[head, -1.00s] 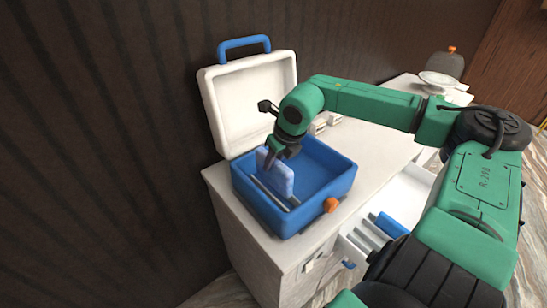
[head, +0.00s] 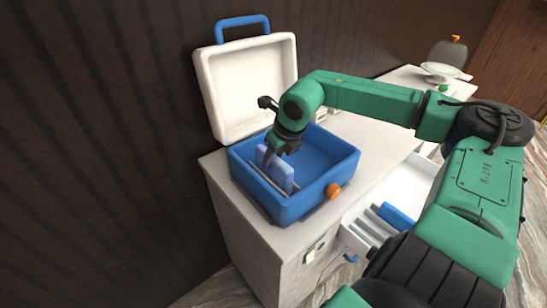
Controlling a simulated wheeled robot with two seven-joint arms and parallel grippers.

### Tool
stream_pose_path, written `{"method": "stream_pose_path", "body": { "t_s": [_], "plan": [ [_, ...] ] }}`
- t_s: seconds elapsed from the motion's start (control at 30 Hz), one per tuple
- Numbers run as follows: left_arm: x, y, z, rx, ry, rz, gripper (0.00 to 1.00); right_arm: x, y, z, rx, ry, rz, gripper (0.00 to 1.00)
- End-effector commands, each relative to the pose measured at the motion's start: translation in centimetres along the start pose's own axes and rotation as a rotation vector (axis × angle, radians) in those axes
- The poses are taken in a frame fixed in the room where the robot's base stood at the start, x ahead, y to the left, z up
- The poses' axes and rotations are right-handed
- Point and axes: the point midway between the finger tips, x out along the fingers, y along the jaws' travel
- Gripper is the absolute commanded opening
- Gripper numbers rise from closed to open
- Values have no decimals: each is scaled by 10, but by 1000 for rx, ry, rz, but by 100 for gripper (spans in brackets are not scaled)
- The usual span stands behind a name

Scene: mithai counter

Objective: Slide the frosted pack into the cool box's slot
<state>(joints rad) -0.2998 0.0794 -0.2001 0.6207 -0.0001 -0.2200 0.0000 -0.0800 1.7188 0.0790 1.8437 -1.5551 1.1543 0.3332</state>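The blue cool box (head: 318,192) stands open on the counter, its white lid (head: 246,84) tilted up behind it. The pale blue frosted pack (head: 280,177) stands upright at the left side inside the box, beside a thin grey divider strip. It sits low, partly below the rim, and its lower end is hidden. My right gripper (head: 272,155) is at the top of the pack, its fingers pointing down and appearing closed around the upper edge. The slot itself is mostly hidden by the pack and box wall. My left gripper is not in view.
An open drawer (head: 352,237) below the counter holds another blue pack (head: 396,217) and grey slats. The white counter top (head: 365,140) is mostly clear right of the box. A scale with a pale dish (head: 440,70) stands at the far end.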

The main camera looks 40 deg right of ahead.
Motion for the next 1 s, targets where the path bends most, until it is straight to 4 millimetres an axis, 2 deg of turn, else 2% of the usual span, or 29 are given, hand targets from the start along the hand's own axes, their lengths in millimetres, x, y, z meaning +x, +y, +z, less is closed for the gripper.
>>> {"method": "stream_pose_path", "body": {
  "t_s": [0.43, 0.77, 0.87, 1.0],
  "plan": [
    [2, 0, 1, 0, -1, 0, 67, -1, 0, 0, 1, 0, 0, 67],
    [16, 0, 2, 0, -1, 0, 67, -29, 0, 0, 0, -6, 2, 67],
    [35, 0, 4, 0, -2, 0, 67, -54, -2, -2, 0, -9, -7, 67],
    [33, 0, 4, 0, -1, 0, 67, -100, -1, 0, 1, -5, -5, 67]
  ]
}}
